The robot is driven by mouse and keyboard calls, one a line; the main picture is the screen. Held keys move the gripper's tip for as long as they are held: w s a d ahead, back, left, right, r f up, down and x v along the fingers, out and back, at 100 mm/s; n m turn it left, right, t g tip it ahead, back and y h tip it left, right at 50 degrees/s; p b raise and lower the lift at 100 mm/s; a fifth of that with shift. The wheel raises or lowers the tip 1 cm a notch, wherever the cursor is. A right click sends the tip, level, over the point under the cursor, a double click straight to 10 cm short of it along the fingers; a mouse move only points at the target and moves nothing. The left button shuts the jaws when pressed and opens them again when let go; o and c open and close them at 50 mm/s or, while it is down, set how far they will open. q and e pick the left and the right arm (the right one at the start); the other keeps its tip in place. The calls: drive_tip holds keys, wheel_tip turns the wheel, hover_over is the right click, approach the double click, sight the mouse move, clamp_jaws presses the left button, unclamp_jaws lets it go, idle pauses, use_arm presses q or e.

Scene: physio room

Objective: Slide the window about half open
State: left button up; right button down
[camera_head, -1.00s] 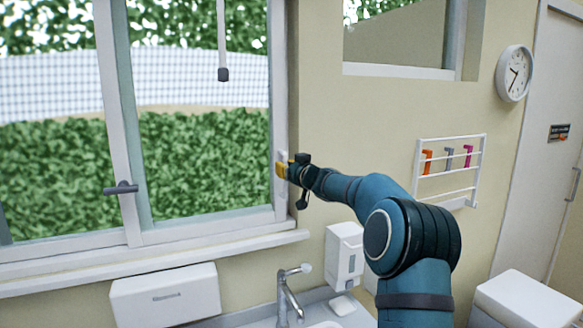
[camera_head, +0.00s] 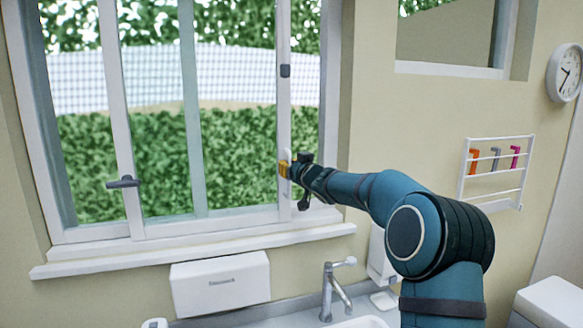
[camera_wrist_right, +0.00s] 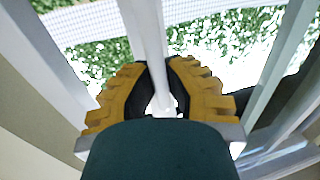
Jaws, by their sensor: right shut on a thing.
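The window (camera_head: 118,110) has a white sliding sash, with a grey handle (camera_head: 123,183) on its left stile. Its right stile (camera_head: 285,120) stands apart from the right side of the frame, leaving a narrow gap with hedge showing through. My right gripper (camera_head: 286,169) is at this right stile, at about mid height. In the wrist view its yellow-padded fingers (camera_wrist_right: 160,95) are closed around a slim white bar (camera_wrist_right: 145,30), the window's pull. The fingers and my wrist hide part of it. My left gripper is not in view.
Below are the sill (camera_head: 190,248), a white dispenser box (camera_head: 220,283) and a tap (camera_head: 335,285). A white wall rack (camera_head: 497,172) is right of my forearm.

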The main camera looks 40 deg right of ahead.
drive_tip(key=c, duration=1)
unclamp_jaws()
drive_tip(key=shift+d, duration=0.2)
drive_tip(key=s+a, duration=0.1)
drive_tip(key=s, duration=1.1)
drive_tip(key=shift+a, duration=0.2)
